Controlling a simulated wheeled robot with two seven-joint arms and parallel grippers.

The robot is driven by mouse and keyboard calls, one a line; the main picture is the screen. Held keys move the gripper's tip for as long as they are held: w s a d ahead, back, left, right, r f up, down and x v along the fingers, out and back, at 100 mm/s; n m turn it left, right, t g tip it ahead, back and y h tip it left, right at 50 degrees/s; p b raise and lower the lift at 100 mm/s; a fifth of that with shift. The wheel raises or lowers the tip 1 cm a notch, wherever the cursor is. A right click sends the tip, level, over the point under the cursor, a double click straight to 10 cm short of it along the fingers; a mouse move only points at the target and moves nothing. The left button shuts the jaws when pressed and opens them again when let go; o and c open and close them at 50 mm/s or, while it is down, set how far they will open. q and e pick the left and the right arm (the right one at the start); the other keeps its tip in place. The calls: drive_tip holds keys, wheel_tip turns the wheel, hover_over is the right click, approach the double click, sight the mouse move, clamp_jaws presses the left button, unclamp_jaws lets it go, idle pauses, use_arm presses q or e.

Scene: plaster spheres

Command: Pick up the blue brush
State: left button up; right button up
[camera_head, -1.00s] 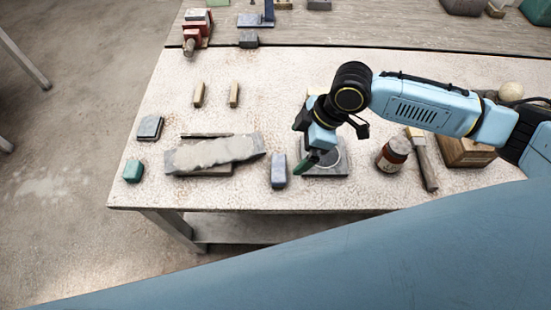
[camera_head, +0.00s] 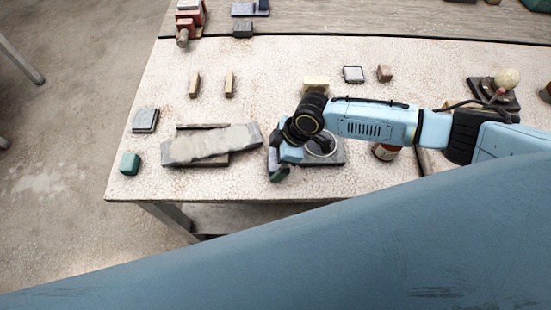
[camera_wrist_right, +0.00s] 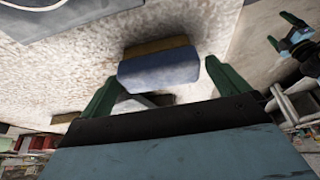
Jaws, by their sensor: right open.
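The blue brush (camera_wrist_right: 158,69) is a blue block with a brown part along its far side in the right wrist view. It lies between and just beyond the green fingertips of my right gripper (camera_wrist_right: 162,75), which is open. In the head view my right gripper (camera_head: 277,172) is low over the table's front part, at the brush, and hides most or all of it. My left gripper (camera_wrist_right: 280,30) shows small at the right of the wrist view, with its green fingers apart and nothing between them.
A grey tray with a ring (camera_head: 333,158) is close right of my right gripper. A plaster-covered board (camera_head: 210,145) lies to the left. A brown jar (camera_head: 385,152) stands further right, partly behind my arm. The table's front edge (camera_head: 230,200) is close. Two small wooden blocks (camera_head: 194,85) lie further back.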

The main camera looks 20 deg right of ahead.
drive_tip(key=shift+a+f, duration=0.1)
drive_tip(key=shift+f, duration=0.25)
drive_tip(key=shift+c, duration=0.4)
drive_tip(key=c, duration=0.8)
wheel_tip(320, 180, up, 10)
drive_tip(key=shift+r, duration=0.1)
drive_tip(key=shift+c, duration=0.2)
drive_tip(key=o, duration=0.4)
drive_tip(key=c, duration=0.3)
